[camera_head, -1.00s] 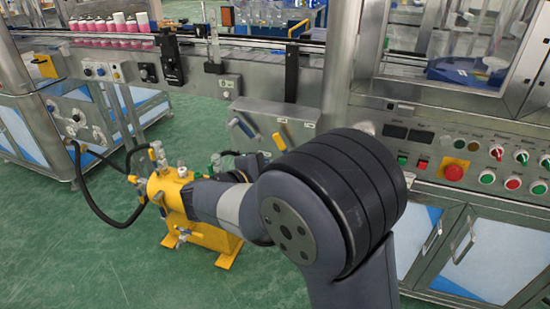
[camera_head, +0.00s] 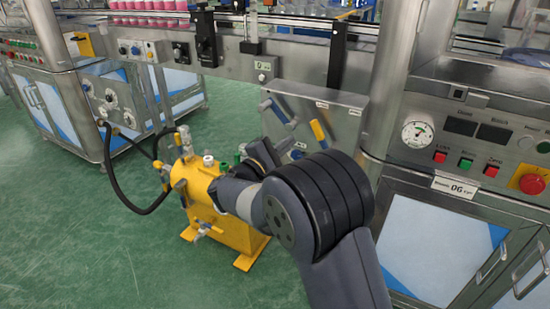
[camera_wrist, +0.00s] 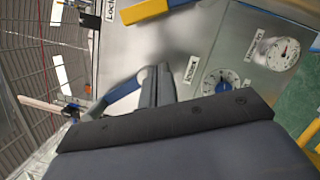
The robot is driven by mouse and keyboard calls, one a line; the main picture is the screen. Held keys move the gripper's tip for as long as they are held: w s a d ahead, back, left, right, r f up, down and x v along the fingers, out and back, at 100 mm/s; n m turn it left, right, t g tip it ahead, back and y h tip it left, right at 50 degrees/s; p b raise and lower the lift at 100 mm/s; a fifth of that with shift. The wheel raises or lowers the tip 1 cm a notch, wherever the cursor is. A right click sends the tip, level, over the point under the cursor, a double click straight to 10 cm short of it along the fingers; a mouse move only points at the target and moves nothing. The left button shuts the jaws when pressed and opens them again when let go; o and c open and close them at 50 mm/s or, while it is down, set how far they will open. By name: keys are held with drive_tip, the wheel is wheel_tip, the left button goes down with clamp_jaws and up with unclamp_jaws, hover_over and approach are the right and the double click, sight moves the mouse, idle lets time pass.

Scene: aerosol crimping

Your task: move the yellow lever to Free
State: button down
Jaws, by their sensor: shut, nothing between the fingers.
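The yellow lever (camera_head: 318,130) is on the right part of a grey metal panel and stands nearly upright, leaning slightly left. In the wrist view the yellow lever (camera_wrist: 146,11) shows at the top edge, partly cut off. My gripper (camera_wrist: 157,72) is shut and empty, its dark fingers together in front of the panel, apart from the yellow lever in that picture. A blue lever (camera_wrist: 122,89) lies to the left of the fingers. In the head view my arm hides most of the gripper.
The panel (camera_head: 346,118) carries small labels and a second, blue lever (camera_head: 279,112). A yellow tank (camera_head: 205,205) with valves and a black hose stands below. Green floor (camera_head: 90,230) is open at the left.

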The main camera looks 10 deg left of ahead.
sight(324, 138)
drive_tip(key=shift+x, duration=1.15)
drive_tip(key=shift+s+d+r+b, duration=0.35)
drive_tip(key=shift+d+r, duration=0.15)
drive_tip(key=shift+d, duration=0.3)
drive_tip(key=shift+s+d+r+b, duration=0.35)
drive_tip(key=shift+d+r, duration=0.1)
drive_tip(key=shift+d, duration=0.35)
drive_tip(key=shift+r, duration=0.1)
